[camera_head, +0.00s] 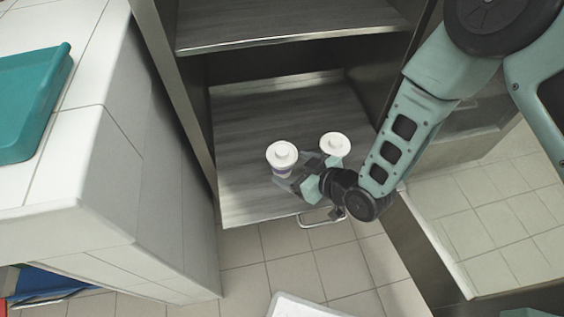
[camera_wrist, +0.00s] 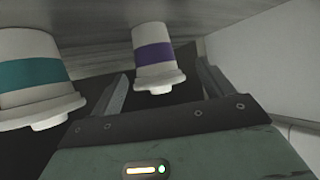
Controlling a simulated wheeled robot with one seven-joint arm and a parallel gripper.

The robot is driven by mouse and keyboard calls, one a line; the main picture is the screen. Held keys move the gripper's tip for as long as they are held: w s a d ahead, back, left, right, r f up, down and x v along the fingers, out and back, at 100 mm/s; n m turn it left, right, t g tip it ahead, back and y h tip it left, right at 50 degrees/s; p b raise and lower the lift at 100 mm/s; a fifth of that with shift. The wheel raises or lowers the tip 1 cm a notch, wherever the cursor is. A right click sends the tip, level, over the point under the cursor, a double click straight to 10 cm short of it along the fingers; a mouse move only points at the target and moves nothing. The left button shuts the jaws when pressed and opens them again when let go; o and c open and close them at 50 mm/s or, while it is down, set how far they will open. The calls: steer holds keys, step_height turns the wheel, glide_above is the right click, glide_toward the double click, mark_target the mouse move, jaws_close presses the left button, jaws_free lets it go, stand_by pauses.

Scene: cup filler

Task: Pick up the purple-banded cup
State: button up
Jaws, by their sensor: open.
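The purple-banded cup (camera_head: 282,157) is white with a white lid and stands upright on the shelf board, left of the other cup. In the wrist view, the purple-banded cup (camera_wrist: 154,55) shows upside down between my two fingers, towards their tips. My gripper (camera_head: 293,171) is low beside this cup, with its fingers apart and nothing clamped. In the wrist view, my gripper (camera_wrist: 162,72) has a gap on both sides of the cup. A teal-banded white cup (camera_wrist: 35,75) is outside the left finger. It is the right-hand lidded cup (camera_head: 335,145) in the head view.
The cups stand on a grey wood-grain shelf board (camera_head: 245,205) in a cabinet, below an upper shelf (camera_head: 290,22). A metal handle (camera_head: 322,218) is at the board's front edge. A white tiled counter (camera_head: 110,190) with a teal tray (camera_head: 30,100) is on the left.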

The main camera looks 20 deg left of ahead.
steer(key=shift+w+b+x, duration=0.15)
steer(key=shift+b+x, duration=0.15)
steer(key=shift+x, duration=1.2)
steer(key=shift+w+b+x, duration=0.2)
steer(key=shift+b+x, duration=0.05)
steer(key=shift+x, duration=1.25)
steer(key=shift+d, duration=0.15)
steer(key=shift+c, duration=0.3)
steer(key=c, duration=1.1)
